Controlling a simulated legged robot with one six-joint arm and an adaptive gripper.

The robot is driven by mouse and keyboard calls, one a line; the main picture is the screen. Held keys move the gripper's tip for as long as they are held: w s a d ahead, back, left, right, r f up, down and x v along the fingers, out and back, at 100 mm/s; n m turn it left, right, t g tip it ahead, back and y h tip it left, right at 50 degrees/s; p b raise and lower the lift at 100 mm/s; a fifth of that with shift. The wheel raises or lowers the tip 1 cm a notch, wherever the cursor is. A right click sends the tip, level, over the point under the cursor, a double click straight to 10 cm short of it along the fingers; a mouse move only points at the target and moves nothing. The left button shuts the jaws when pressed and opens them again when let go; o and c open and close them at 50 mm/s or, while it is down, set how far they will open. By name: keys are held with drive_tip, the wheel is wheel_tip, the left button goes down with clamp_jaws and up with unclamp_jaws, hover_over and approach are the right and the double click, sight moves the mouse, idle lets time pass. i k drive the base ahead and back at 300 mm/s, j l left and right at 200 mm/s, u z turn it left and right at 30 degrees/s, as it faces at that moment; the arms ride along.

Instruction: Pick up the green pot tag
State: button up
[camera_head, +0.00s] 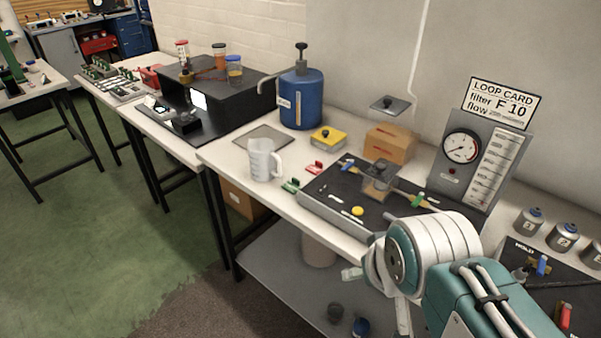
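My gripper (376,296) is at the lower right, in front of the bench edge and well to the right of the green tag. Its fingers look spread apart, with nothing seen between them. Its base is partly hidden by my own wrist.
The black panel (330,200) with fittings lies to the right. A blue tank (301,100), yellow block (328,138) and cardboard box (391,143) stand farther back. A lower shelf (290,285) runs beneath the bench.

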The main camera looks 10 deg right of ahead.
sight(292, 187)
drive_tip(key=k+l+u, duration=0.35)
drive_tip(key=k+z, duration=0.1)
drive_tip(key=k, duration=0.5)
drive_tip(key=i+z, duration=0.1)
drive_tip(key=z, duration=1.2)
drive_tip(key=i+j, duration=0.15)
drive_tip(key=j, duration=0.3)
drive_tip(key=i+j, duration=0.15)
drive_tip(key=j, duration=0.35)
drive_tip(key=i+j, duration=0.15)
drive_tip(key=j, duration=0.3)
drive_tip(key=i+j, duration=0.15)
drive_tip(key=j, duration=0.35)
drive_tip(key=i+j, duration=0.15)
drive_tip(key=j, duration=0.3)
drive_tip(key=i+j, duration=0.15)
drive_tip(key=j, duration=0.3)
drive_tip(key=i+j, duration=0.15)
drive_tip(key=j, duration=0.35)
drive_tip(key=i+j, duration=0.15)
drive_tip(key=j, duration=0.3)
drive_tip(key=z, duration=0.05)
